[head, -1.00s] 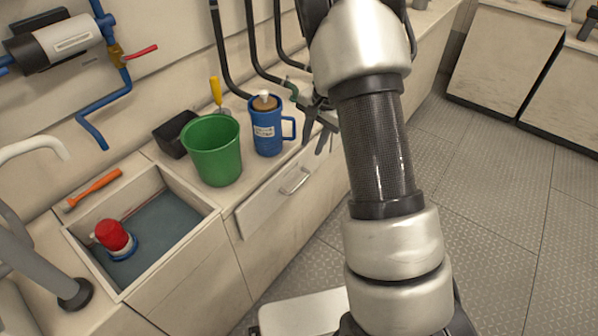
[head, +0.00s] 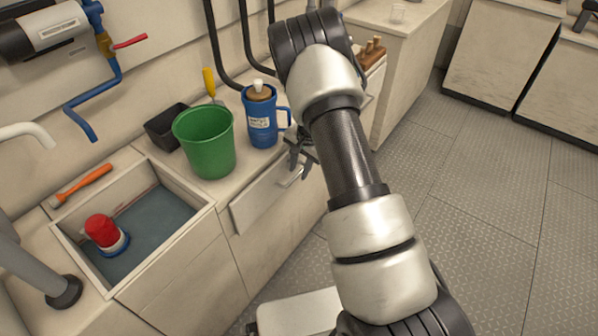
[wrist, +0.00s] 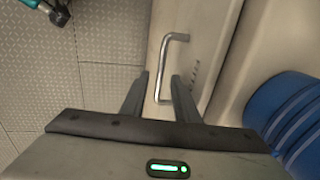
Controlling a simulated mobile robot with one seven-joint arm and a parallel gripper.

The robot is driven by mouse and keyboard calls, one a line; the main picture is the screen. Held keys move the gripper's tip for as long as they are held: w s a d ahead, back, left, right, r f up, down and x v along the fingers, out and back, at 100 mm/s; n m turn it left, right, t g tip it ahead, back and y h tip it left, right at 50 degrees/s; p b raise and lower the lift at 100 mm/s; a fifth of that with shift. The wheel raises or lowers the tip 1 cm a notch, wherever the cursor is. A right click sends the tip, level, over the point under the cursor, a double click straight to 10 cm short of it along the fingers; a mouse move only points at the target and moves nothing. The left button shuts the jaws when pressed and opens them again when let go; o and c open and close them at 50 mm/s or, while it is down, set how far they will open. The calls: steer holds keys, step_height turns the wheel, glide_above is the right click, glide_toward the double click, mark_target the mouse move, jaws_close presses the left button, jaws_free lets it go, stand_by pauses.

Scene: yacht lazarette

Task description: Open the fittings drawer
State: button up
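The pale drawer (head: 258,203) is in the counter front below the green bucket and blue jug in the head view, and its front looks closed. Its metal bar handle (head: 291,176) is partly hidden by my gripper (head: 301,160). In the wrist view, the handle (wrist: 163,62) runs along the drawer front (wrist: 205,45), beside small lettering too small to read. My gripper (wrist: 160,90) is open there, its two fingers apart on either side of the handle's near end. I cannot tell whether either finger touches it. Nothing is held.
A green bucket (head: 206,145) and a blue jug (head: 262,120) stand on the counter above the drawer, near my gripper. A sink (head: 160,222) holding a red-topped item (head: 104,232) is at left. Open floor (head: 480,230) lies at right.

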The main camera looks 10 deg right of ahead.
steer(key=shift+f, duration=0.4)
steer(key=shift+c, duration=0.4)
jaws_close()
